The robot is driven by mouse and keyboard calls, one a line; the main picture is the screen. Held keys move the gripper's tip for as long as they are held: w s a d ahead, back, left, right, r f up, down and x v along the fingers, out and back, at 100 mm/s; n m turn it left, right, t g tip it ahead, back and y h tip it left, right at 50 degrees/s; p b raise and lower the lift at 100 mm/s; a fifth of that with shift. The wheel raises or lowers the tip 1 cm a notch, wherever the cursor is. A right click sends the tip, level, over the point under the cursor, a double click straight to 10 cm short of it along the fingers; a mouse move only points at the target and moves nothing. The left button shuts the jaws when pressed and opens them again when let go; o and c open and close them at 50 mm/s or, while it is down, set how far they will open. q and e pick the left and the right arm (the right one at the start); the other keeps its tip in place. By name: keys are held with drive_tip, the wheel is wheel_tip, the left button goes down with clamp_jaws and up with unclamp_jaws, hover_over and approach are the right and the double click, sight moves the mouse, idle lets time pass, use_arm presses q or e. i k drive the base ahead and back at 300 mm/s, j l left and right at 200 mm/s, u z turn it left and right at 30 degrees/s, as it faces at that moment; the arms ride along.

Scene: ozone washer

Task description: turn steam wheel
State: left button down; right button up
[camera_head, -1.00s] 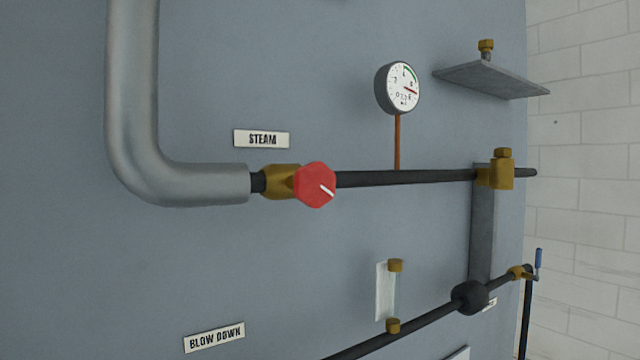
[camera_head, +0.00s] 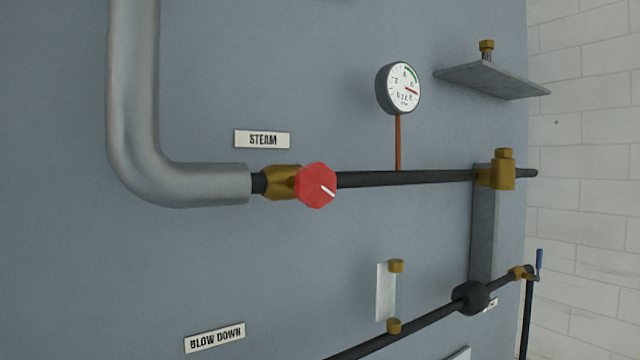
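The steam wheel (camera_head: 316,185) is a red, many-sided knob with a white mark that points to the lower right. It sits in front of a brass valve body (camera_head: 281,182) on a dark horizontal pipe (camera_head: 410,179). The white STEAM label (camera_head: 262,139) is on the panel just above and left of the wheel. Neither of my grippers shows in the head view, and nothing touches the wheel.
A thick grey pipe (camera_head: 133,90) bends down into the valve from the left. A round gauge (camera_head: 404,88) stands above the dark pipe on a copper stem. A grey shelf (camera_head: 490,79) juts out at upper right. The space around the wheel is clear.

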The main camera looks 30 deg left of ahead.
sight(315, 183)
drive_tip(key=u, duration=0.85)
